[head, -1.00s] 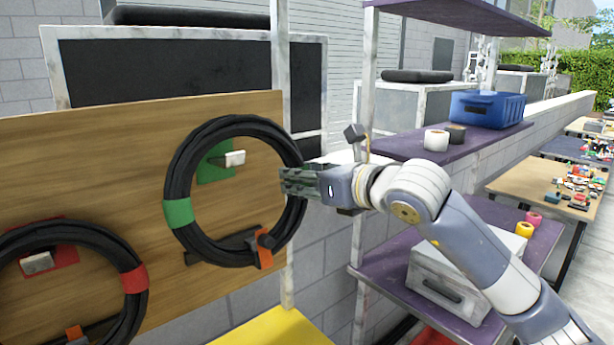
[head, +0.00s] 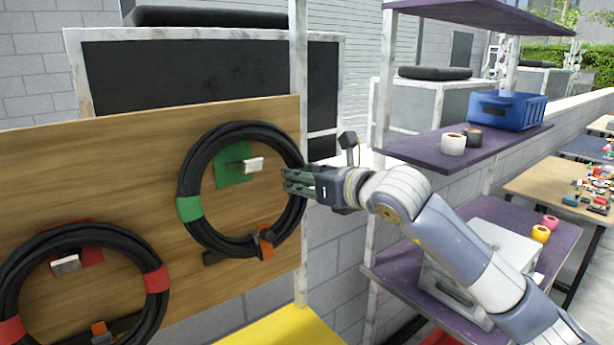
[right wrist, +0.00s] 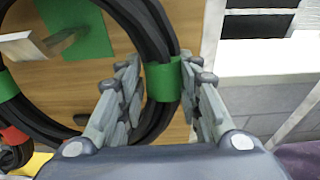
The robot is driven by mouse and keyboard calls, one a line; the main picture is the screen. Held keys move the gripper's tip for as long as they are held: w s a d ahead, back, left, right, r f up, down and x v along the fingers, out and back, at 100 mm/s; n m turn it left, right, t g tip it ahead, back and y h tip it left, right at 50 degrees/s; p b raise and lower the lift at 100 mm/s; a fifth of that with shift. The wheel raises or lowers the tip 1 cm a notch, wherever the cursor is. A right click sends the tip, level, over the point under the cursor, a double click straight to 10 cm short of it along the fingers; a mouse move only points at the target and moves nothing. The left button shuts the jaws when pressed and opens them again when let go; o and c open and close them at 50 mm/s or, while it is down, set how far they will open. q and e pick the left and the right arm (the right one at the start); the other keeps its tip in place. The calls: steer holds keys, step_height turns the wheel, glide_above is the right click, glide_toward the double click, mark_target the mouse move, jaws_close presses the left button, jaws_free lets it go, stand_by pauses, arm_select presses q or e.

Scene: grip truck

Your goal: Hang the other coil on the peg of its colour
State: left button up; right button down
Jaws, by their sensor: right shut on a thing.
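A black coil with green bands (head: 187,178) is upright in front of the wooden board. My right gripper (head: 286,182) is shut on its right side; in the right wrist view the fingers (right wrist: 162,80) close around a green band (right wrist: 162,84). A pale-tipped peg (head: 253,164) on a green plate (head: 234,178) shows inside the loop, below its top. I cannot tell whether the coil touches the peg. A red-banded coil (head: 156,281) is at lower left, around a peg (head: 66,264) on a red plate. My left gripper is out of view.
A yellow surface (head: 283,330) lies below. Purple shelves at right hold a blue crate (head: 485,112), a white roll (head: 453,144) and a grey box. My right arm passes in front of them.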

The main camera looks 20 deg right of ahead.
steer(key=shift+w+a+r+p, duration=0.15)
steer(key=shift+w+a+p, duration=0.1)
steer(key=shift+w, duration=0.15)
steer(key=shift+w+a+r+p, duration=0.15)
steer(key=shift+w+p, duration=0.1)
steer(key=shift+w, duration=0.1)
steer(key=shift+w+f+b, duration=0.15)
steer(key=shift+f+b, duration=0.95)
steer(key=shift+b, duration=0.1)
steer(key=shift+w+f+b, duration=0.15)
steer(key=shift+f+b, duration=0.9)
steer(key=shift+b, duration=0.15)
steer(key=shift+f, duration=0.1)
steer(key=shift+w+f, duration=0.1)
steer(key=shift+a, duration=0.1)
